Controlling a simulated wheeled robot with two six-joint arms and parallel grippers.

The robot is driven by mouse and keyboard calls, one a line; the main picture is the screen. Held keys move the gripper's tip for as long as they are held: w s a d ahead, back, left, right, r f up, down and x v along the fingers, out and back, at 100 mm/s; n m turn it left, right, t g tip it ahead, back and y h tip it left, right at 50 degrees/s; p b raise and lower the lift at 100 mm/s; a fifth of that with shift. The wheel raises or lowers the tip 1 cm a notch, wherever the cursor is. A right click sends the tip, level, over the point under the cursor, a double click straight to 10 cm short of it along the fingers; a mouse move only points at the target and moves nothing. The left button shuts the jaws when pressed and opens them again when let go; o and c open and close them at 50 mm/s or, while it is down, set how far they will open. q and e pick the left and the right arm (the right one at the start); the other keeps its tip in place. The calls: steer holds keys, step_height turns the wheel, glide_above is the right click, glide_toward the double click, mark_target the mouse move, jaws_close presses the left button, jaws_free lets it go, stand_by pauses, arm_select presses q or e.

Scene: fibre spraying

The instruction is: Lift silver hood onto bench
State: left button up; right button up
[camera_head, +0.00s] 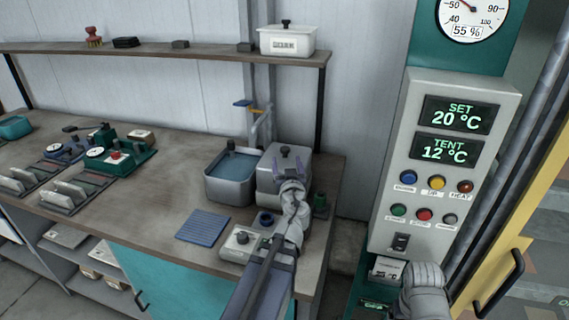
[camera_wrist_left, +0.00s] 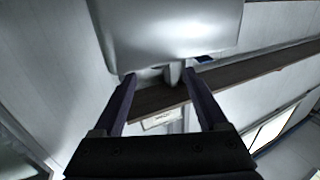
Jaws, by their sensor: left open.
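The silver hood (camera_head: 268,187) is a box-shaped metal cover with a dark knob (camera_head: 284,150) on top. In the head view it stands upright at the right end of the bench (camera_head: 120,206), beside a water basin. My left gripper (camera_head: 287,164) is open at the hood's top, with its fingers close to the knob. In the left wrist view the hood (camera_wrist_left: 165,30) fills the top, and its knob (camera_wrist_left: 173,76) shows between the tips of my open fingers. I cannot tell if they touch it.
The water basin (camera_head: 231,185) stands directly left of the hood. A blue ribbed mat (camera_head: 203,226) and a small control box (camera_head: 241,243) lie nearer the front edge. A green item (camera_head: 320,201) stands to the right. A control panel (camera_head: 446,160) rises at the right.

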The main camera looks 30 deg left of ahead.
mark_target(286, 153)
arm_select(q)
steer(key=shift+x, duration=3.9)
steer(key=shift+d, duration=0.15)
steer(key=shift+c, duration=0.2)
jaws_close()
